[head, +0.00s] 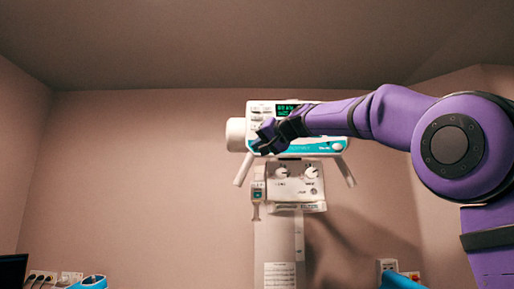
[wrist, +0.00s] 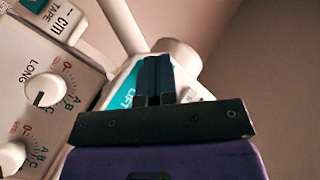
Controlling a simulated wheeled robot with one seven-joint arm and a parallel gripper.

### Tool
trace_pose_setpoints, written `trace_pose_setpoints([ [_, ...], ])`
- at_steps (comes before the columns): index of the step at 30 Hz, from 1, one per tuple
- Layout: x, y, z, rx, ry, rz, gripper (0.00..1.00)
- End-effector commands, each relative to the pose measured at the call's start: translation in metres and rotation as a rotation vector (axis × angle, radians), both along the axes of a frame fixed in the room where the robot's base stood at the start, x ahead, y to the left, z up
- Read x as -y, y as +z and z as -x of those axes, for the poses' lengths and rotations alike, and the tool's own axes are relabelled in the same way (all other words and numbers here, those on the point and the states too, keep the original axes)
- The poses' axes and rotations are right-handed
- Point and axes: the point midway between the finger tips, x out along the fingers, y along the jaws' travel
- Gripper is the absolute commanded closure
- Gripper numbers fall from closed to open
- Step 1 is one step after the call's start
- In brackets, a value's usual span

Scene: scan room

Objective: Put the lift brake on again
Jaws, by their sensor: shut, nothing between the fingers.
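The white scan head (head: 326,147) with a small green display (head: 287,109) hangs at mid-picture in the head view. My gripper (head: 265,137) is in front of its left part. In the wrist view my gripper (wrist: 156,65) is shut and empty, its fingers over a white panel beside a teal label (wrist: 127,92) that reads "LIFT". The fingers cover part of this panel, so I cannot see the lift brake control or its state. I cannot tell if the fingertips touch the panel.
A lower panel (head: 296,187) carries two knobs; the wrist view shows one marked "LONG" (wrist: 45,90). Handle bars (head: 243,169) and (head: 345,171) slope down from the head. A white column (head: 275,238) stands below. Wall space at the left is free.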

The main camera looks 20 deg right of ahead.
Motion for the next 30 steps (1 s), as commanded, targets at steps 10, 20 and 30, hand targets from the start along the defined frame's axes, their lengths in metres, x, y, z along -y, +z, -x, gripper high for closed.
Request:
trace_pose_setpoints([
  [10, 0.001, 0.0002, -0.0029, 0.0, 0.0, 0.0, 1.0],
  [20, 0.0027, 0.0001, -0.0081, 0.0, 0.0, 0.0, 1.0],
  [30, 0.003, 0.0002, -0.0091, 0.0, 0.0, 0.0, 1.0],
])
